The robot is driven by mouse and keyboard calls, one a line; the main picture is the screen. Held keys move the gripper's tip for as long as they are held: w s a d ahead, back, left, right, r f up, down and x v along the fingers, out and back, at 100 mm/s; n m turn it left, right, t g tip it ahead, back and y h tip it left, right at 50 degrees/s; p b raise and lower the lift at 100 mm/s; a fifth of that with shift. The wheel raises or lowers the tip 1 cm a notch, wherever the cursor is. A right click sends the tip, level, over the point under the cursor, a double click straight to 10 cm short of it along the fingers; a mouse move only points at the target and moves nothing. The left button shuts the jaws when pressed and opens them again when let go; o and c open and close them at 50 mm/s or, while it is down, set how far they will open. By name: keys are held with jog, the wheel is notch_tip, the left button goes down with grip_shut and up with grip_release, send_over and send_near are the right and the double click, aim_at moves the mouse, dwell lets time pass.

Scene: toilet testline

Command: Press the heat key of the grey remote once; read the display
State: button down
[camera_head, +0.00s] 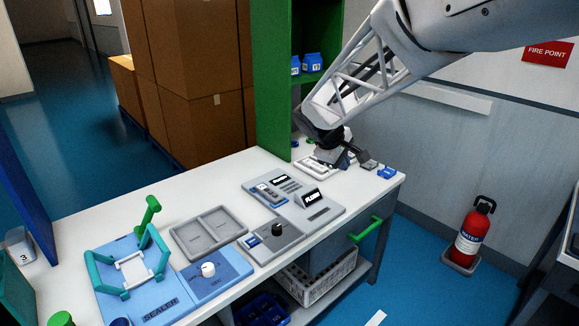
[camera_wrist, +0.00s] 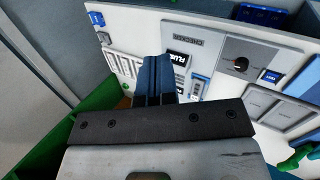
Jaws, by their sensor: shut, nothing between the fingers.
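A grey board (camera_head: 325,212), lettered CHECKER in the wrist view (camera_wrist: 228,45), lies on the white bench. On it a slim remote-like device with blue and white parts (camera_head: 265,191) lies at the left; it also shows in the wrist view (camera_wrist: 199,87). A raised dark display (camera_head: 311,198) on the board appears to read FLUSH; it also shows in the wrist view (camera_wrist: 180,58). Which thing is the grey remote, and its heat key, I cannot tell. My gripper (camera_head: 345,161) is shut and empty, low beside a pale slotted tray (camera_head: 308,166); its blue fingers (camera_wrist: 157,78) are together.
Small grey (camera_head: 368,165) and blue (camera_head: 387,173) items lie near the bench's right end. A knob unit (camera_head: 277,233), an empty two-part tray (camera_head: 208,232) and a blue SEALER fixture (camera_head: 155,300) stand left. A green shelf wall (camera_head: 272,80) rises behind.

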jog(key=w+a+f+n+t+h, duration=0.1)
jog(key=w+a+f+n, duration=0.15)
jog(key=w+a, duration=0.35)
jog(key=w+a+f+n+t, duration=0.1)
jog(key=w+a+f+n, duration=0.1)
jog(key=w+a+f, duration=0.35)
jog(key=n+t, duration=0.1)
jog(key=n, duration=0.4)
send_over(275, 195)
notch_tip(275, 195, down, 8)
jog(key=shift+r, duration=0.15)
jog(key=shift+s+m, duration=0.1)
jog(key=shift+m, duration=0.15)
jog(key=shift+d, duration=0.1)
jog(key=shift+f, duration=4.4)
jog(key=shift+f, duration=0.85)
jog(key=shift+r, duration=0.85)
